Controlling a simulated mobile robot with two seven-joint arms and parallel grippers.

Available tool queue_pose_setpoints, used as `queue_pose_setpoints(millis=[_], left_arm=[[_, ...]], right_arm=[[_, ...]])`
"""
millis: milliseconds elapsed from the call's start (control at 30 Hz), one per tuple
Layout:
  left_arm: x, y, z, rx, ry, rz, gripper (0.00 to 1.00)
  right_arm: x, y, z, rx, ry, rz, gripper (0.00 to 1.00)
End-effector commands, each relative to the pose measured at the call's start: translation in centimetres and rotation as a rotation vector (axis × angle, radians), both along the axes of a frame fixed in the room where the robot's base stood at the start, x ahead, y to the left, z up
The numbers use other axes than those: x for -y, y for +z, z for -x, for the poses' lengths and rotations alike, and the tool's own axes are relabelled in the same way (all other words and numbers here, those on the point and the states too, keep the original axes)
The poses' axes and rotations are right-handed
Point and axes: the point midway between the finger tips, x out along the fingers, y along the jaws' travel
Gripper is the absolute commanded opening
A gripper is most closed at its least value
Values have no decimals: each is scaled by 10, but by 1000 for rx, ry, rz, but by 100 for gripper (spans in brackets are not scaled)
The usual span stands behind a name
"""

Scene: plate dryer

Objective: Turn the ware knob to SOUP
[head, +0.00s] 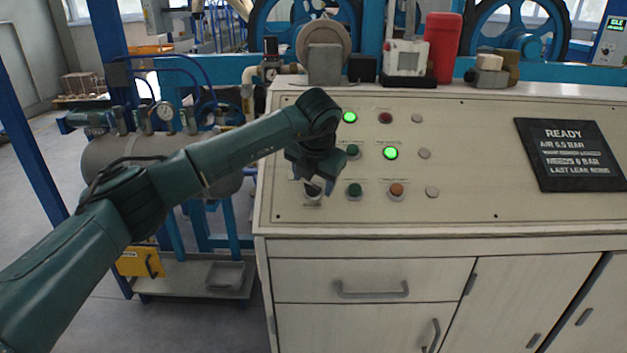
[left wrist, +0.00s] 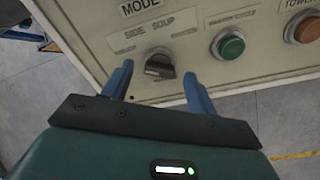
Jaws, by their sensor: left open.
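A black knob with a silver collar (left wrist: 159,65) sits on the cream panel in the left wrist view, under a MODE plate and the words SIDE and SOUP. Its dark bar lies roughly crosswise in that picture; I cannot tell which word it points to. In the head view the knob (head: 312,199) is at the panel's lower left, partly hidden by my gripper. My left gripper (head: 314,185) is open above it. In the left wrist view its two blue fingers (left wrist: 157,75) stand either side of the knob, with visible gaps; contact does not show. My right gripper is not in view.
A green button (left wrist: 228,46) and an orange button (left wrist: 304,28) are right of the knob. Two green lamps are lit on the panel (head: 470,190). A black READY display (head: 572,154) lies at right. A grey tank (head: 150,160) stands left of the cabinet.

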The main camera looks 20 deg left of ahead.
Motion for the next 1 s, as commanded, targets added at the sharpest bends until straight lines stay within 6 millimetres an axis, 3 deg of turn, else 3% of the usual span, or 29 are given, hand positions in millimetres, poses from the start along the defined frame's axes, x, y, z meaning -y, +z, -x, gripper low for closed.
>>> queue_pose_setpoints(millis=[133,433,1000], left_arm=[[-2,-9,-4,-1,0,0,58],[-2,-11,-5,0,0,1,58],[-2,-11,-5,0,0,1,14]], right_arm=[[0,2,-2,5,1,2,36],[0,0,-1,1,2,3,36],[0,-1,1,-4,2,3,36]])
